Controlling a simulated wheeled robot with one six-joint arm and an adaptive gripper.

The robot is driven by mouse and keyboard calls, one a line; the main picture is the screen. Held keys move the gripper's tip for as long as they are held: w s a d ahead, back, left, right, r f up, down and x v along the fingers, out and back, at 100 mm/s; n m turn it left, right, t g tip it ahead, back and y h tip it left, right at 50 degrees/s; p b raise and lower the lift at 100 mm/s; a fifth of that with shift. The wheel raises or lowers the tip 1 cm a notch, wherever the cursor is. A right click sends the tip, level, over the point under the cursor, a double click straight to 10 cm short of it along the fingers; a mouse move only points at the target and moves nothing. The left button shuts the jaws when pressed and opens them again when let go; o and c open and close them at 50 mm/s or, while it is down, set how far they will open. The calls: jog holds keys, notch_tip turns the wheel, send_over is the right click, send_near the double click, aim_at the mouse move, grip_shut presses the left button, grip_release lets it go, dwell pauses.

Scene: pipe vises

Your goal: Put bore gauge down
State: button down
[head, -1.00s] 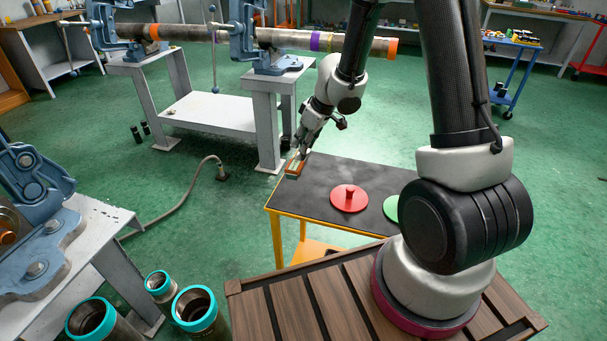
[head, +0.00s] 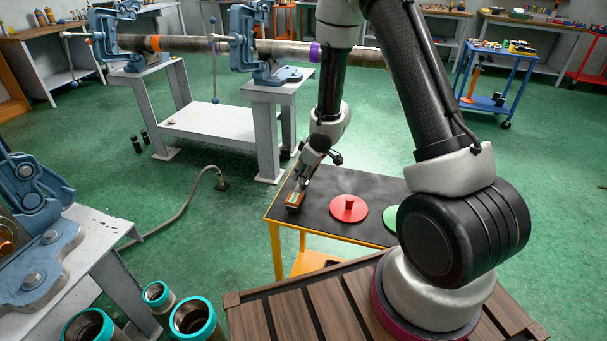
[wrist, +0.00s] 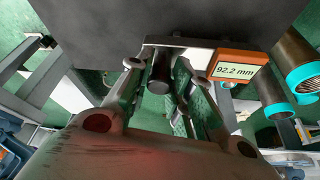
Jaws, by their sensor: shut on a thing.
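The bore gauge (head: 295,201) shows as a small orange block with a pale face at the left side of the black-topped table (head: 322,190). In the wrist view the orange gauge body (wrist: 238,66) has a display reading 92.2 mm, and a dark cylindrical part (wrist: 160,74) sits between the fingers. My gripper (head: 300,188) is shut on the gauge and points down at the table's left part; it also shows in the wrist view (wrist: 160,92). I cannot tell whether the gauge touches the tabletop.
A red disc with a knob (head: 348,208) lies right of the gauge, and a green disc (head: 391,217) lies partly behind my arm. A grey vise stand (head: 272,96) stands behind the table. Teal-rimmed pipes (head: 193,314) stand at the lower left.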

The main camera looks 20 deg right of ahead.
jog(key=shift+f, duration=0.15)
jog(key=c, duration=1.3)
grip_release()
jog(key=s+d+r+m+t+h, duration=0.15)
jog(key=d+r, duration=0.45)
jog(key=r, duration=0.6)
jog(key=s+d+r+m+t+h, duration=0.1)
jog(key=d+r+h, duration=0.1)
jog(key=d+r, duration=0.65)
jog(key=s+d+r+m+h, duration=0.3)
jog(key=s+r, duration=0.4)
jog(key=r, duration=0.5)
jog(key=s+a+y, duration=0.1)
jog(key=s, duration=0.5)
jog(key=s+a+r+m+g+y, duration=0.1)
jog(key=s+a, duration=0.1)
jog(key=s, duration=0.5)
jog(key=s+a+r+m+g+y, duration=0.1)
jog(key=s+a, duration=0.1)
jog(key=s, duration=0.5)
jog(key=shift+s+a+y, duration=0.2)
jog(key=shift+s+y, duration=0.05)
jog(key=shift+y, duration=0.1)
